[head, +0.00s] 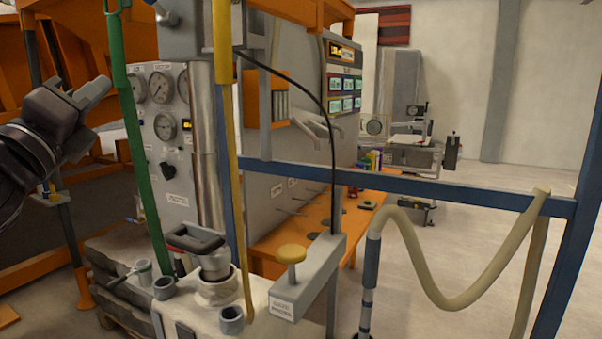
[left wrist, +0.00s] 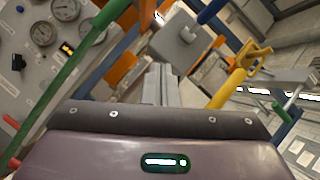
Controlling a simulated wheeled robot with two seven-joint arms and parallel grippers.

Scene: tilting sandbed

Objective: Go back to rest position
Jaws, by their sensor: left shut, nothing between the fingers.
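My left gripper (head: 100,88) is at the far left of the head view, on a dark arm. Its grey fingers point up and to the right, toward the gauge panel. In the left wrist view the two fingers (left wrist: 161,84) lie together in the middle, shut with nothing between them. The gripper looks apart from the surrounding equipment. My right gripper is in neither view.
A grey gauge panel (head: 164,115) stands right of my left gripper, behind a green hose (head: 134,140). A yellow hose (head: 228,130) hangs by a metal column (head: 205,150). A blue rail (head: 430,188) crosses the right side. Clear floor (head: 460,235) lies beyond it.

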